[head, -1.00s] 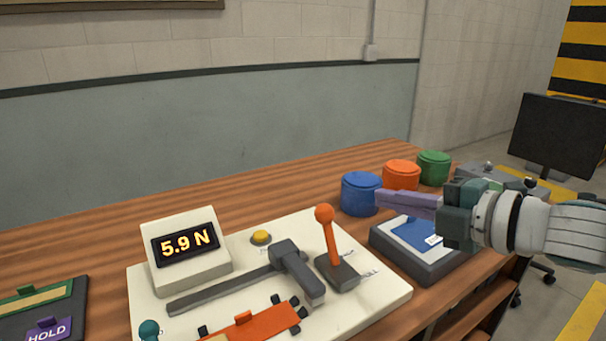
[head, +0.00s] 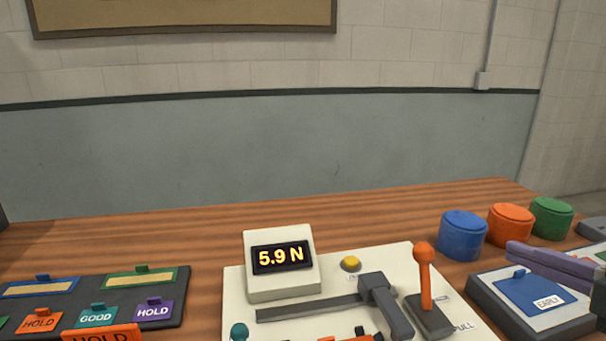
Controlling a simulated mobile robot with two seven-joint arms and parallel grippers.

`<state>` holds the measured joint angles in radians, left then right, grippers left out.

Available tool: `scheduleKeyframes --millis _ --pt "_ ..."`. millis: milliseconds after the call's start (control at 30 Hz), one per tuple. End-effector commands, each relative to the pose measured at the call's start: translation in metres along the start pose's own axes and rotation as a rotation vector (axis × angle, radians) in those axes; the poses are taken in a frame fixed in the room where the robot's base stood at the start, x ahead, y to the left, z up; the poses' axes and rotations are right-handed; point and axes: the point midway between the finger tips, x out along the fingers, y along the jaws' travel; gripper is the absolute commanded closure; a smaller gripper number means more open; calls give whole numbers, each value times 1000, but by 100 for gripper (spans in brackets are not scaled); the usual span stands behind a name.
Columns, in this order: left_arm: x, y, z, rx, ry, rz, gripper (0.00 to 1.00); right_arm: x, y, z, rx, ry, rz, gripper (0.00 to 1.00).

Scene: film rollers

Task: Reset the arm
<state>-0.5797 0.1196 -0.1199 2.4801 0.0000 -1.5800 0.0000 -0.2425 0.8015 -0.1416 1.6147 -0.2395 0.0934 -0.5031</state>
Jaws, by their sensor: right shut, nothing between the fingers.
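My right gripper (head: 556,268) shows only in part at the right edge, its purple fingers together and empty. It is above the grey block with a blue card (head: 530,291) marked EARLY. The cream test board (head: 240,308) stands at the front middle. It bears a display reading 5.9 N (head: 282,257), a yellow button (head: 351,263), a grey slider (head: 385,305) on a dark rail and a lever with an orange knob (head: 424,268), which stands about upright. The gripper is apart from the lever. My left gripper is not in view.
A dark board (head: 85,290) at the left holds tags marked HOLD and GOOD. Blue (head: 463,236), orange (head: 510,226) and green (head: 551,219) lidded tubs stand at the back right. The wooden table (head: 190,240) is clear along its back.

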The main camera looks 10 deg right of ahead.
Motion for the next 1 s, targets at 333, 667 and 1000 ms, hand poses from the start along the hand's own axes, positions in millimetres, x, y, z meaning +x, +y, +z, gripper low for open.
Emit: scheduleKeyframes --millis 333,667,1000 --pt "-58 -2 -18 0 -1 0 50 -63 -20 -78 781 -434 -283 100" --pt "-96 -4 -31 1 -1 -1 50 -182 -20 -172 1349 -827 -663 100" --pt "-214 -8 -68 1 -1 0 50 -220 97 -185 1359 -855 -687 100"
